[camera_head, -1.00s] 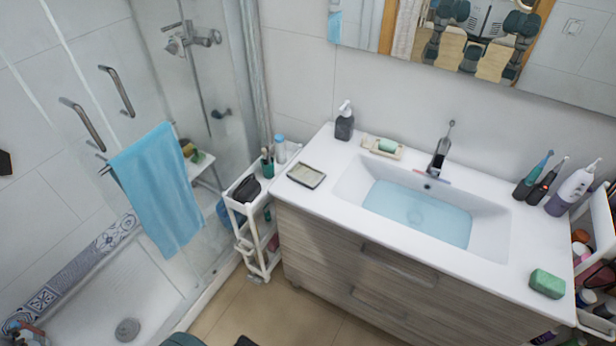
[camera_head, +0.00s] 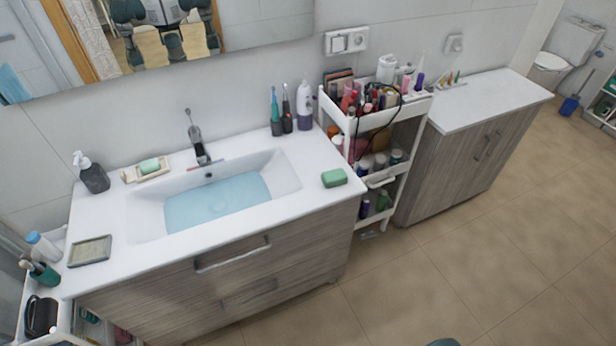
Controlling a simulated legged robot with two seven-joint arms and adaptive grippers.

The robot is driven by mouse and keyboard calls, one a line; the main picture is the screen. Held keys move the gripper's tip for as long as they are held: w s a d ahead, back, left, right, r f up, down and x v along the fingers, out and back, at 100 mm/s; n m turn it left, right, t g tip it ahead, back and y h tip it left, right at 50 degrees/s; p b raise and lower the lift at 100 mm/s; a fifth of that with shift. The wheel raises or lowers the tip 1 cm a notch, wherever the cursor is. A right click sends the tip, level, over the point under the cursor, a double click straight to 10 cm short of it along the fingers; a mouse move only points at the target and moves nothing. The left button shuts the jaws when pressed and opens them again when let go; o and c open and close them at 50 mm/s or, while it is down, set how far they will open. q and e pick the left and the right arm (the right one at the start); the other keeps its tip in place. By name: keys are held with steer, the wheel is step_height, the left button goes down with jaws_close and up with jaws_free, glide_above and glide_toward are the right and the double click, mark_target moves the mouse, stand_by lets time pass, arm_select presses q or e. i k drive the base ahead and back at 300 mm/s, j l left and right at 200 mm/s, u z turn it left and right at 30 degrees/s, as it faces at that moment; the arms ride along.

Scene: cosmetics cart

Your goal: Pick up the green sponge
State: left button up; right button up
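The green sponge (camera_head: 334,178) is a small rounded block lying flat on the white counter, near its front right corner, to the right of the sink basin. Nothing touches or covers it. A similar smaller green block (camera_head: 150,165) rests in a soap dish (camera_head: 133,175) behind the basin's left end. Neither of my grippers can be made out. Only a small dark rounded shape shows at the bottom edge, too little to identify.
The basin (camera_head: 290,170) holds bluish water under a faucet (camera_head: 198,140). Toothbrushes and a purple-white bottle (camera_head: 304,108) stand behind the sponge. A white cart (camera_head: 408,113) crowded with cosmetics stands right of the counter, beside a low cabinet (camera_head: 500,100). The floor (camera_head: 470,260) in front is open.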

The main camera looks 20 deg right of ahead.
mark_target(330, 179)
steer(key=l+u, duration=0.15)
steer(key=u, duration=0.2)
steer(key=l+u, duration=0.2)
steer(key=u, duration=0.15)
steer(key=l+u, duration=0.15)
steer(key=u, duration=0.2)
steer(key=k+l+u, duration=0.1)
steer(key=l, duration=0.3)
steer(key=k+l+u, duration=0.1)
steer(key=l, duration=0.25)
steer(key=k+l+u, duration=0.1)
steer(key=l, duration=0.25)
steer(key=k+l+u, duration=0.1)
steer(key=l, duration=0.3)
steer(key=k+l+u, duration=0.2)
steer(key=k+l, duration=0.15)
steer(key=l, duration=0.3)
steer(key=k+l, duration=0.1)
steer(key=l, duration=0.25)
steer(key=i, duration=0.4)
